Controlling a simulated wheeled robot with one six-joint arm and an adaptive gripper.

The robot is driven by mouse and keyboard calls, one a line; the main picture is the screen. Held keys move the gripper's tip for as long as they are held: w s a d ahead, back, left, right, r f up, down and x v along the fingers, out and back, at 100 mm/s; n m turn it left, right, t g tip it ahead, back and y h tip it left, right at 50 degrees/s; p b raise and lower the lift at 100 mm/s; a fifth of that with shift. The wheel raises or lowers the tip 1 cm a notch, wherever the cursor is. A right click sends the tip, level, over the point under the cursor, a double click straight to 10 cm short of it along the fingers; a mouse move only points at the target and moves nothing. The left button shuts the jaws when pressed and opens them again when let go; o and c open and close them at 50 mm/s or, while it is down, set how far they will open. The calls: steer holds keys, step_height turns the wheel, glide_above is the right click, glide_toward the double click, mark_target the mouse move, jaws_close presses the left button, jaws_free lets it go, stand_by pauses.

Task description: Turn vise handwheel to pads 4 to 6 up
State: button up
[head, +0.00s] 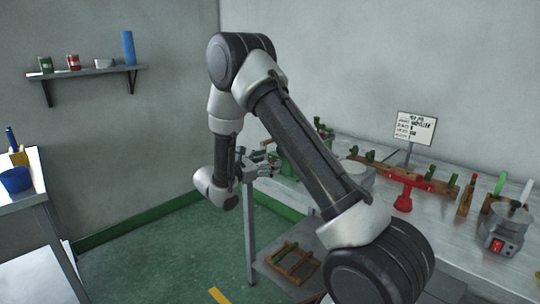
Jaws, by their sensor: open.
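A green machine (291,164), which looks like the vise, stands at the left end of the workbench, partly hidden behind my forearm. Its handwheel cannot be made out clearly; my gripper and arm cover that side. The numbered pads cannot be told apart at this size. My gripper (264,161) is just left of the green machine, by the bench's left end, with its fingers pointing right toward it. It is open, and I see nothing held in it. Whether the fingers touch the machine cannot be told.
A wooden frame (293,263) lies on the lower shelf. The green floor at left is open.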

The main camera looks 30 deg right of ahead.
steer(key=w+d+r, duration=0.1)
steer(key=w+d, duration=0.2)
steer(key=d, duration=0.3)
steer(key=shift+w+d+t, duration=0.2)
steer(key=shift+d+t, duration=0.15)
steer(key=shift+t, duration=0.05)
steer(key=shift+r, duration=0.1)
steer(key=c, duration=1)
